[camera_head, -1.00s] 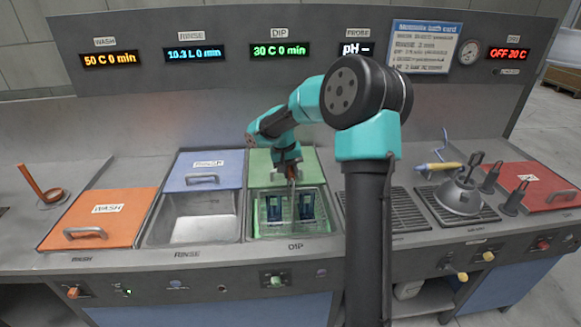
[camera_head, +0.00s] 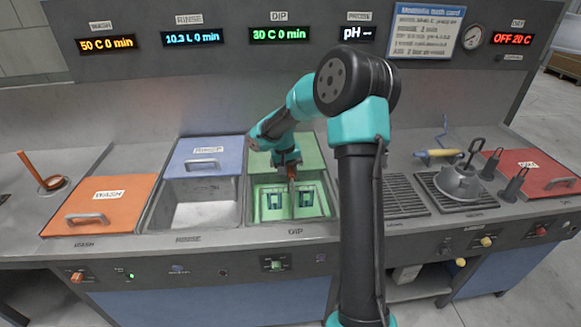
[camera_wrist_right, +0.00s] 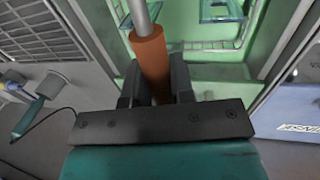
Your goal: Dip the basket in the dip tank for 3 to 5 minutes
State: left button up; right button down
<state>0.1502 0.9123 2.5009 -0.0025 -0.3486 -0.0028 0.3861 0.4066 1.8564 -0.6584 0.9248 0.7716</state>
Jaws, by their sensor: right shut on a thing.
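My right gripper (camera_head: 291,176) is shut on the basket's orange handle grip (camera_wrist_right: 151,58), above the dip tank (camera_head: 290,229). The wire basket (camera_wrist_right: 215,46) hangs down inside that tank, with two dark-framed pieces (camera_head: 274,201) in it. The basket and pieces look green-tinted, as if in the tank's green liquid; whether the basket touches the bottom cannot be told. The green dip lid (camera_head: 314,152) stands behind the tank opening. The DIP display (camera_head: 279,35) reads 30 C 0 min. My left gripper is not in view.
The rinse tank (camera_head: 204,215) is open on the left, its blue lid (camera_head: 201,157) behind. The orange wash lid (camera_head: 100,203) is closed. On the right are drain grates (camera_head: 404,190), a grey funnel-shaped tool (camera_head: 458,183) and the red dry lid (camera_head: 540,172).

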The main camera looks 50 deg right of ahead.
notch_tip(320, 180, down, 10)
jog(key=shift+r, duration=0.25)
dwell(1.1)
jog(key=shift+r, duration=0.15)
dwell(2.5)
notch_tip(320, 180, up, 22)
dwell(2.1)
jog(key=shift+r, duration=0.1)
dwell(0.4)
